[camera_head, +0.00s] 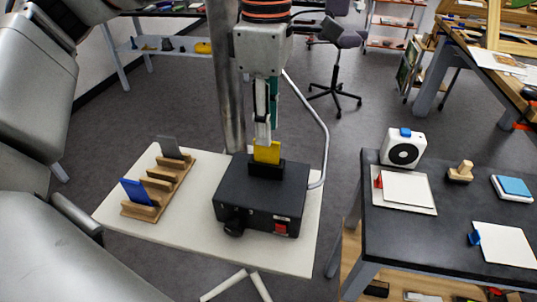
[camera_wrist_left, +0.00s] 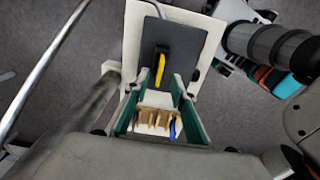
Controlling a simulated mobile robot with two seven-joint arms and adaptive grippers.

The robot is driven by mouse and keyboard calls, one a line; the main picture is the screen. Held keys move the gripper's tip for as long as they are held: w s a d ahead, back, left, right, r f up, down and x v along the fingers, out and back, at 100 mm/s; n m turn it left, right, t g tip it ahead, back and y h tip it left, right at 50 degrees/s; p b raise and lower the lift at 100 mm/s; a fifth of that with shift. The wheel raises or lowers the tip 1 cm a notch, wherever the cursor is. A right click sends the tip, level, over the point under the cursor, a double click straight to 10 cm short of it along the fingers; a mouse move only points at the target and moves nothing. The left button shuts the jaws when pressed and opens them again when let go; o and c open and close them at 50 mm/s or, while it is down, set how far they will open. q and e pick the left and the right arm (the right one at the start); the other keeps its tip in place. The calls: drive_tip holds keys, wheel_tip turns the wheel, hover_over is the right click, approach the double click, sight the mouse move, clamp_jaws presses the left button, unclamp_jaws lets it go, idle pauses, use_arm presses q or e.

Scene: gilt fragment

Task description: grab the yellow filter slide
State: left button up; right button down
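The yellow filter slide (camera_head: 267,154) stands upright in a black holder on top of a dark box (camera_head: 258,198). In the wrist view the slide (camera_wrist_left: 161,68) shows nearly edge-on. My left gripper (camera_head: 264,140) points down over it, and one finger overlaps the slide's top edge in the head view. In the wrist view the left gripper (camera_wrist_left: 160,82) is open, with teal-sided fingers on either side of the slide's line and gaps showing. Contact is not visible. The slide's lower part is hidden in the holder.
A wooden rack (camera_head: 158,189) holds a blue slide (camera_head: 139,191) and a grey slide (camera_head: 169,147) left of the box. Both stand on a pale table (camera_head: 112,207). A metal post (camera_head: 226,75) rises behind. A dark table (camera_head: 442,215) is at right.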

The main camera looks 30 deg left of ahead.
sight(270, 155)
use_arm(q)
wheel_tip(270, 155, down, 5)
drive_tip(key=shift+f, duration=0.15)
clamp_jaws()
